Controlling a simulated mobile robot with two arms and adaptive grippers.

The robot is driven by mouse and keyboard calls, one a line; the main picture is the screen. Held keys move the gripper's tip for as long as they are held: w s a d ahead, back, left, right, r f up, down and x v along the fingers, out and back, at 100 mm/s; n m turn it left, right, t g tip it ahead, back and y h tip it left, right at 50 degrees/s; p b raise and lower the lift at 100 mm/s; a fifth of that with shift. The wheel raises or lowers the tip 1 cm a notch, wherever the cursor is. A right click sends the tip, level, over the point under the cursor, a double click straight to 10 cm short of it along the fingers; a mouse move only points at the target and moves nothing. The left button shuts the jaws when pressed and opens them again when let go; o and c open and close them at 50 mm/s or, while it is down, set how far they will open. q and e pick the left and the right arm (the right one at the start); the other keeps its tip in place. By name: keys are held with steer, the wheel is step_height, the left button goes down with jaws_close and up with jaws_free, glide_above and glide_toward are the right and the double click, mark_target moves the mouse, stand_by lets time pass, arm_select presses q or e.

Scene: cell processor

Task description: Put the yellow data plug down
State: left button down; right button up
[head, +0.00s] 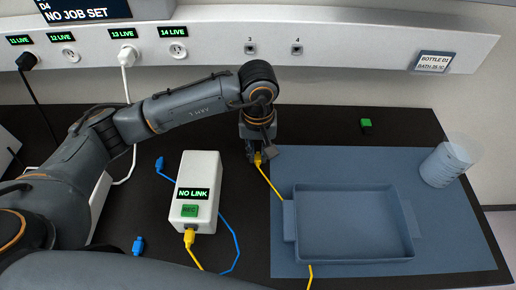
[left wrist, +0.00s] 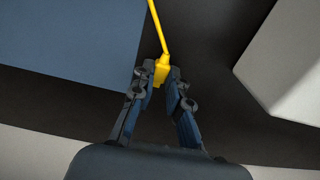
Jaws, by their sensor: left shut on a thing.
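The yellow data plug (head: 257,159) is between the fingertips of my left gripper (head: 260,154), at the left edge of the blue mat. In the left wrist view the yellow plug (left wrist: 161,73) sits at the fingertips of my left gripper (left wrist: 162,80), with its yellow cable leading away from them. My left gripper is shut on it. The head view does not clearly show whether the plug touches the table. Another yellow plug (head: 189,237) is at the front end of the white box (head: 200,165), which reads NO LINK. My right gripper is not in view.
A blue tray (head: 290,222) lies on the blue mat (head: 330,165), with a clear beaker (head: 447,162) at right. A green block (head: 366,125) is behind the mat. Blue plugs (head: 160,164) (head: 138,245) lie left of the white box. The wall panel (head: 340,40) has sockets.

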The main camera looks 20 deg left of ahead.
mark_target(258, 157)
arm_select(q)
steer(key=shift+f, duration=0.15)
steer(key=c, duration=1.3)
jaws_free()
steer(key=shift+r, duration=0.3)
steer(key=shift+w+r, duration=0.1)
steer(key=shift+r, duration=0.2)
step_height(258, 157, up, 11)
steer(key=b, duration=0.3)
steer(key=shift+r, duration=0.1)
